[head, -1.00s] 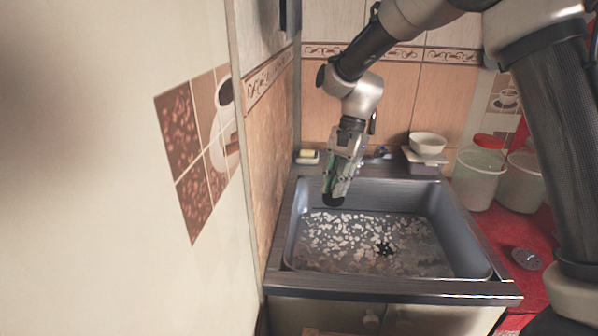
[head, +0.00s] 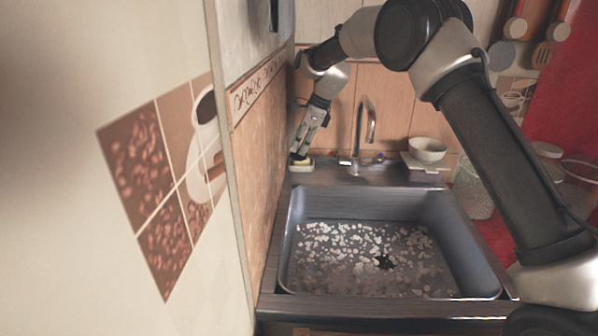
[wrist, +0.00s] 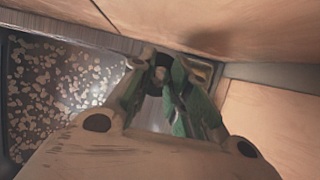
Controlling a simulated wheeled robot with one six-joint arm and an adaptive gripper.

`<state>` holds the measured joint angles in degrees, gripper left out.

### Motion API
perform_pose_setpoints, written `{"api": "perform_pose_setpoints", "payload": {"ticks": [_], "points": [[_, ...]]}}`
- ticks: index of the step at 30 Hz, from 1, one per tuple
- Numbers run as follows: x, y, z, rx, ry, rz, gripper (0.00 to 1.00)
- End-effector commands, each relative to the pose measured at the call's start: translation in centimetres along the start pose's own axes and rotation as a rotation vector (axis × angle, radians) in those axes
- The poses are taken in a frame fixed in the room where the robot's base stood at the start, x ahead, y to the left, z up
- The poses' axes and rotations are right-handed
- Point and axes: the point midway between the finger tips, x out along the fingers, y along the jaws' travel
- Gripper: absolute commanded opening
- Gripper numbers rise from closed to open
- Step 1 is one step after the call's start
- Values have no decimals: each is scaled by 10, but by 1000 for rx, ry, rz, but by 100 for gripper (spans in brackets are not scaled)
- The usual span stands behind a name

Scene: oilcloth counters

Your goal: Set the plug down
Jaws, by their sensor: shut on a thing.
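My gripper (head: 303,150) is shut on the plug, a small dark round piece (wrist: 162,60) that shows between the green-sided fingers in the wrist view. In the head view the gripper points down at the back left corner of the sink counter, right over the soap dish (head: 301,168). The plug is mostly hidden there by the fingers. I cannot tell whether it touches the dish or what lies in it. The sink (head: 470,235) has a dark drain hole (head: 384,262) in its speckled floor.
A tap (head: 357,135) stands just right of my gripper. A white bowl (head: 428,149) sits further right at the back. The tiled left wall (head: 262,150) is close beside the gripper. The counter strip between dish and tap is narrow; the sink holds pale flecks.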

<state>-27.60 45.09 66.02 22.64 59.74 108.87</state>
Motion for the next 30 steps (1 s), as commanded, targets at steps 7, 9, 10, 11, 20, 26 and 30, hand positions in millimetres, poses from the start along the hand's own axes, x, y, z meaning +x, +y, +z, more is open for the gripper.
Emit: {"api": "perform_pose_setpoints", "payload": {"ticks": [7,9,10,11,20,26,30], "points": [[33,1,-14,-1,2,2,0],[42,1,-18,0,1,2,0],[47,1,-20,0,1,2,0],[52,1,-22,0,1,3,0],[72,0,-30,-3,0,0,0],[75,0,-31,-2,1,1,0],[74,1,-31,-3,0,1,40]]}}
